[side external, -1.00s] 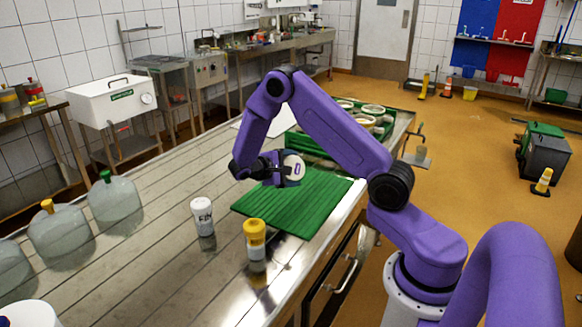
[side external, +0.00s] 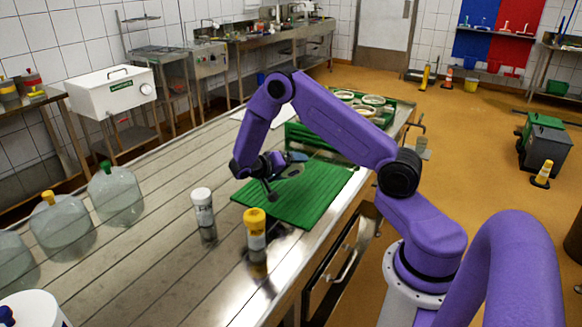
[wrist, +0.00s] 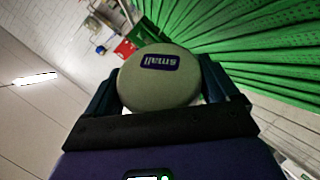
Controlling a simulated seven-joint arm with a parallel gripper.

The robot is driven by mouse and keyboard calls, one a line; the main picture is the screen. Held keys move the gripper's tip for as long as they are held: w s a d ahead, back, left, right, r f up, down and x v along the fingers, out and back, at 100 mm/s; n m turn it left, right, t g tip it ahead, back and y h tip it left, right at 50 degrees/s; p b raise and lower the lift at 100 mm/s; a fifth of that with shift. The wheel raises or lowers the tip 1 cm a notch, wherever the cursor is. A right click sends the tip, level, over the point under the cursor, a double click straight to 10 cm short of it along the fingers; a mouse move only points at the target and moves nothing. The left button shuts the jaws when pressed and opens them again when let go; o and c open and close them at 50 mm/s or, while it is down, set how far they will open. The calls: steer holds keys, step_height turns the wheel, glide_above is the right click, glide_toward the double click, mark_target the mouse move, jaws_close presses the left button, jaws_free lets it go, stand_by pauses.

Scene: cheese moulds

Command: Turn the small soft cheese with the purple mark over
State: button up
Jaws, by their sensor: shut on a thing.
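The small soft cheese (wrist: 160,85) is a pale round disc between my gripper's fingers in the wrist view. Its purple mark (wrist: 160,62) shows there, with white lettering "small" upside down in the picture. In the side view the cheese (side external: 294,171) is a dull, partly hidden shape over the ridged green mat (side external: 315,197), and no mark shows on it. My gripper (side external: 285,173) is shut on the cheese, one finger on each side. It reaches sideways, low over the mat; I cannot tell whether the cheese touches it.
A white-lidded tub (side external: 202,207) and a yellow-lidded tub (side external: 255,230) stand in front of the mat. Clear jugs (side external: 116,195) stand at the left. The steel table between is clear.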

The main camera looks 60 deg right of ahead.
mark_target(285, 175)
steer(key=m, duration=0.5)
steer(key=shift+w, duration=0.1)
steer(key=m, duration=0.6)
steer(key=shift+w+f, duration=0.1)
steer(key=o, duration=0.6)
steer(key=shift+w+a, duration=0.3)
steer(key=shift+a, duration=0.8)
steer(key=shift+w+a, duration=0.25)
steer(key=shift+a, duration=0.9)
steer(key=shift+w+a, duration=0.3)
steer(key=shift+a, duration=0.8)
